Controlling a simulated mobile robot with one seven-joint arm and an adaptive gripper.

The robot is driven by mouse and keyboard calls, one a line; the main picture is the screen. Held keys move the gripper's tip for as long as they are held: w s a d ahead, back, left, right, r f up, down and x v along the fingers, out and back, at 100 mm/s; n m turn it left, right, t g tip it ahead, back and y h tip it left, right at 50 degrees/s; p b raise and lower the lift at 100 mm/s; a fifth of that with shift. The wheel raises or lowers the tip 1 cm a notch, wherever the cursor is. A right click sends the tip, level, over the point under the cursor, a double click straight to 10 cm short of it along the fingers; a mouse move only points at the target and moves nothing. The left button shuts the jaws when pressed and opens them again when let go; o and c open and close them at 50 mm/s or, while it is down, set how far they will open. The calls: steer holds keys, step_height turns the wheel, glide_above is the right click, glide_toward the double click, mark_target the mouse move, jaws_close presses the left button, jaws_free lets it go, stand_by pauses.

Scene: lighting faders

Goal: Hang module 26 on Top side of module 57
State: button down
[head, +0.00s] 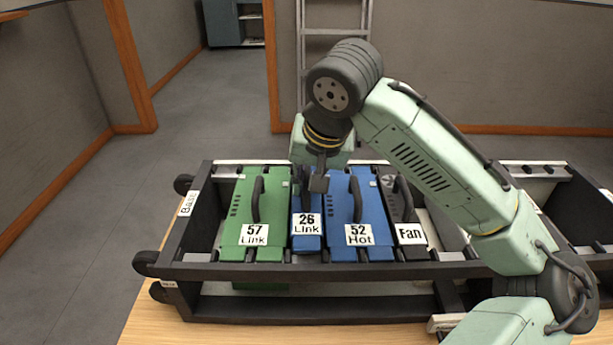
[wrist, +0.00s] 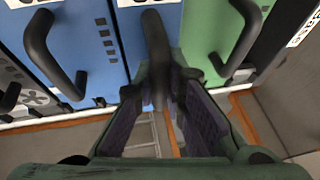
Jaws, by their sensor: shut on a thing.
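Module 26 (head: 308,243) is a narrow blue module labelled "26 Link". It sits in the rack between green module 57 (head: 275,212) on its left and blue module 52 (head: 345,205) on its right. My gripper (head: 312,185) is over module 26 and shut on its dark handle; the handle also shows in the wrist view (wrist: 154,42), running down between the fingers. Module 57 has a dark curved handle (head: 256,200) and shows at the right in the wrist view (wrist: 205,35). My gripper hides the upper part of module 26 in the head view.
The dark rack frame (head: 330,272) stands on a wooden table (head: 140,318). A black Fan module (head: 411,250) is right of module 52. My arm covers the rack's right part. A ladder (head: 300,80) stands behind; the floor at left is clear.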

steer(key=shift+f+b, duration=0.8)
steer(key=shift+f, duration=0.4)
steer(key=c, duration=1.6)
jaws_free()
steer(key=shift+f, duration=0.1)
steer(key=w+p+v, duration=0.1)
steer(key=p+v, duration=0.1)
steer(key=v, duration=0.4)
steer(key=r+p+v, duration=0.1)
steer(key=p+v, duration=0.1)
steer(key=v, duration=0.4)
steer(key=w+a+p+v, duration=0.1)
steer(key=p+v, duration=0.2)
steer(key=v, duration=0.3)
steer(key=shift+w+r, duration=0.2)
steer(key=shift+r, duration=0.25)
